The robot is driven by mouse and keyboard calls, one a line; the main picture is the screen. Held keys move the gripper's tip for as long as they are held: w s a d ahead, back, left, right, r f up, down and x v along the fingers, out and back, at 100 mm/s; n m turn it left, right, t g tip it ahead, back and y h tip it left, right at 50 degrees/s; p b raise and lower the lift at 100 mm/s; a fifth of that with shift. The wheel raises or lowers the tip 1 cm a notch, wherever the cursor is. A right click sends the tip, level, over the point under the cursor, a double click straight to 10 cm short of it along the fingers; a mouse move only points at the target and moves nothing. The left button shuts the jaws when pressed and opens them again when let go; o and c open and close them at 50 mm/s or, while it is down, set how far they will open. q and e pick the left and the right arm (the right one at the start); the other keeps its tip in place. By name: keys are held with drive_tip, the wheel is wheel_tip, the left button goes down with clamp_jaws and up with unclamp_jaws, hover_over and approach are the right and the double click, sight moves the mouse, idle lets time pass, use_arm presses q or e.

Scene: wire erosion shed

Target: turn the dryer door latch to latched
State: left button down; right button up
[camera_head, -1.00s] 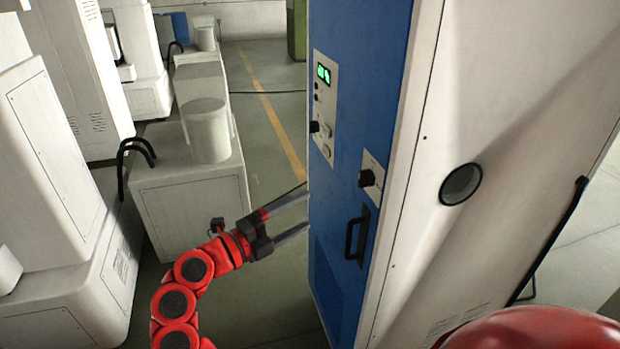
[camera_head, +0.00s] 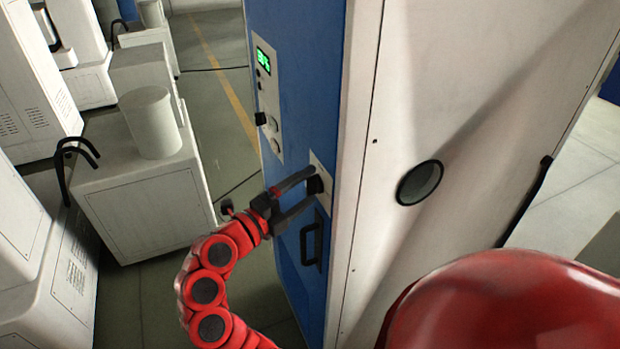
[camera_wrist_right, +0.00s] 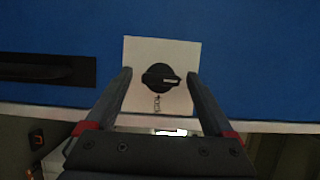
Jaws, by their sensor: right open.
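The dryer door latch is a round black knob (camera_wrist_right: 161,77) on a pale plate (camera_wrist_right: 140,50) on the blue dryer door (camera_wrist_right: 240,60). A white pointer mark on it points right in the right wrist view. In the head view the knob (camera_head: 315,185) is partly covered by my gripper. My right gripper (camera_head: 311,187) is open, with its fingers on either side of the knob. In the right wrist view a gap shows between the knob and each finger of the gripper (camera_wrist_right: 159,75). My left gripper is not in view.
A black door handle (camera_head: 312,240) stands out just below the latch. A control panel (camera_head: 268,100) with a green display is higher on the door. The white dryer side (camera_head: 440,120) has a round port (camera_head: 419,182). White machines (camera_head: 150,205) stand at left.

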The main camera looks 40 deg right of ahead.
drive_tip(key=shift+d, duration=0.1)
drive_tip(key=shift+s, duration=0.1)
drive_tip(key=shift+c, duration=0.3)
drive_tip(key=c, duration=1.3)
drive_tip(key=shift+f+b, duration=0.2)
drive_tip(key=shift+b, duration=0.4)
drive_tip(key=m+g+h+b, duration=0.1)
drive_tip(key=m+g+b, duration=0.1)
drive_tip(key=m+b, duration=0.4)
drive_tip(key=m+g+h+b, duration=0.2)
drive_tip(key=m+b, duration=0.4)
drive_tip(key=b, duration=0.8)
drive_tip(key=m+g+h+b, duration=0.1)
drive_tip(key=m+g+b, duration=0.1)
drive_tip(key=m+b, duration=0.4)
drive_tip(key=shift+w+f+b, duration=0.25)
drive_tip(key=shift+f+b, duration=0.15)
drive_tip(key=shift+b, duration=2.1)
drive_tip(key=shift+r+m+g+b, duration=0.15)
drive_tip(key=shift+m+g+b, duration=0.5)
drive_tip(key=shift+m, duration=0.5)
drive_tip(key=shift+r+m+g+b, duration=0.15)
drive_tip(key=shift+m+g+b, duration=0.3)
drive_tip(key=shift+m+b, duration=0.55)
drive_tip(key=shift+m, duration=0.25)
